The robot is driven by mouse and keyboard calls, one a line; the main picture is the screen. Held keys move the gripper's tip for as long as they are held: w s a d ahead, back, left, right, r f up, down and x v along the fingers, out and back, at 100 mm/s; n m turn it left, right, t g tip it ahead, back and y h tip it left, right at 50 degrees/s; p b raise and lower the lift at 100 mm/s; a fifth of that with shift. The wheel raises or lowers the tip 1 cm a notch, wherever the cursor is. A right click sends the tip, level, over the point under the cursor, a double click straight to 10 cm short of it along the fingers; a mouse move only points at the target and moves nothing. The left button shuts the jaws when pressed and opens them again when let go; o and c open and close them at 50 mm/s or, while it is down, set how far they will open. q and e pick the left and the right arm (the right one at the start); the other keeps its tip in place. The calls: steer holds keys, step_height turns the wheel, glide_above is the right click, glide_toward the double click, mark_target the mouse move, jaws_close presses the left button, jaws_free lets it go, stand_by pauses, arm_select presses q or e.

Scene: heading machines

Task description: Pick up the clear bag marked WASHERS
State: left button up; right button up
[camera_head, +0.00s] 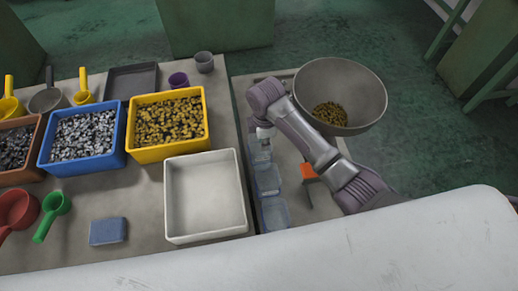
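Several clear, bluish bags or pouches lie in a row along the left side of the right-hand table: a near one (275,214), a middle one (268,180) and a far one (259,155). No WASHERS marking can be read on any of them. My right gripper (264,135) points down at the far one, over or against its far end; I cannot tell whether they touch. Its fingers are too small and partly hidden to show whether they are open. My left gripper is not in view.
A large metal bowl (316,78) with brass-coloured parts stands behind my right arm. An orange item (308,172) lies beside the arm. On the left table are an empty white bin (205,238), a yellow bin (170,154), a blue bin (80,166) and several scoops.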

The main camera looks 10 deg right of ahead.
glide_above(261, 158)
step_height(261, 158, down, 4)
step_height(261, 158, down, 6)
steer(key=shift+a+r, duration=0.1)
steer(key=shift+w+f, duration=0.1)
steer(key=shift+f, duration=0.15)
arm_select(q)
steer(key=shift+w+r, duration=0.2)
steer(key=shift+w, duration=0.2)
arm_select(e)
steer(key=shift+c, duration=0.3)
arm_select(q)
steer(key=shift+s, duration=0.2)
arm_select(e)
jaws_close()
